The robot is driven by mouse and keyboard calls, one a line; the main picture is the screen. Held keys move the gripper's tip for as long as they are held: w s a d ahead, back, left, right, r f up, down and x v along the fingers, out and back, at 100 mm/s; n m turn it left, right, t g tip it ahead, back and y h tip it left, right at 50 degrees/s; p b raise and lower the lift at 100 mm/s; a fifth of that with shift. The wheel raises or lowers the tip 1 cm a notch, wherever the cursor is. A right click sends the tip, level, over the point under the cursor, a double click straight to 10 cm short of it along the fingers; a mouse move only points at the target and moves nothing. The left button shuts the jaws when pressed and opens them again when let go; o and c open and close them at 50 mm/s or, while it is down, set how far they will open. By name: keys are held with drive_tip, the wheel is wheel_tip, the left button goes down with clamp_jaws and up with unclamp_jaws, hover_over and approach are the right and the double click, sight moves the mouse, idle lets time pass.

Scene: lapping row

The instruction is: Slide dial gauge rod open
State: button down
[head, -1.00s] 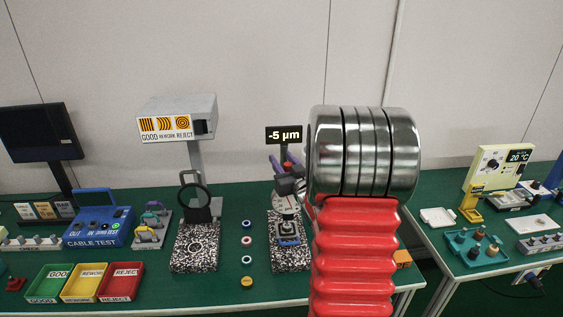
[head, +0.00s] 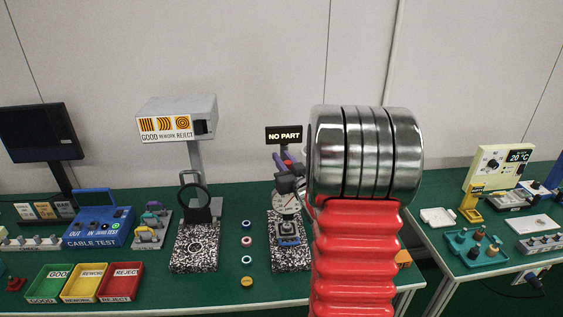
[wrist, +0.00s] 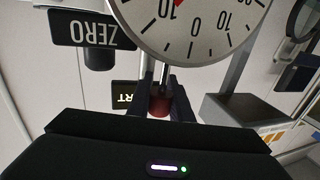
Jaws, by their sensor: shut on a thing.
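The dial gauge (head: 287,203) stands over a speckled block (head: 290,257) and shows a round white face; in the wrist view its face (wrist: 195,22) fills the top. The gauge's thin metal rod (wrist: 163,72) carries a dark red knob (wrist: 160,106), which also shows in the head view (head: 287,162). My gripper (wrist: 162,98) is shut on this knob, one dark finger on each side; in the head view my gripper (head: 288,165) is partly hidden by my arm. The gauge's display (head: 284,135) reads "NO PART".
A ZERO label (wrist: 93,30) is beside the dial. Several small rings (head: 247,241) lie left of the block. A magnifier stand (head: 193,200) is further left. Green, yellow and red trays (head: 122,282) sit at front left. A second table (head: 455,262) is at right.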

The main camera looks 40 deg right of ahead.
drive_tip(key=shift+a+r, duration=0.1)
drive_tip(key=shift+r, duration=1.15)
drive_tip(key=c, duration=1.6)
unclamp_jaws()
drive_tip(key=shift+f, duration=0.1)
drive_tip(key=v, duration=1.3)
drive_tip(key=shift+s+a, duration=0.15)
drive_tip(key=shift+s, duration=0.2)
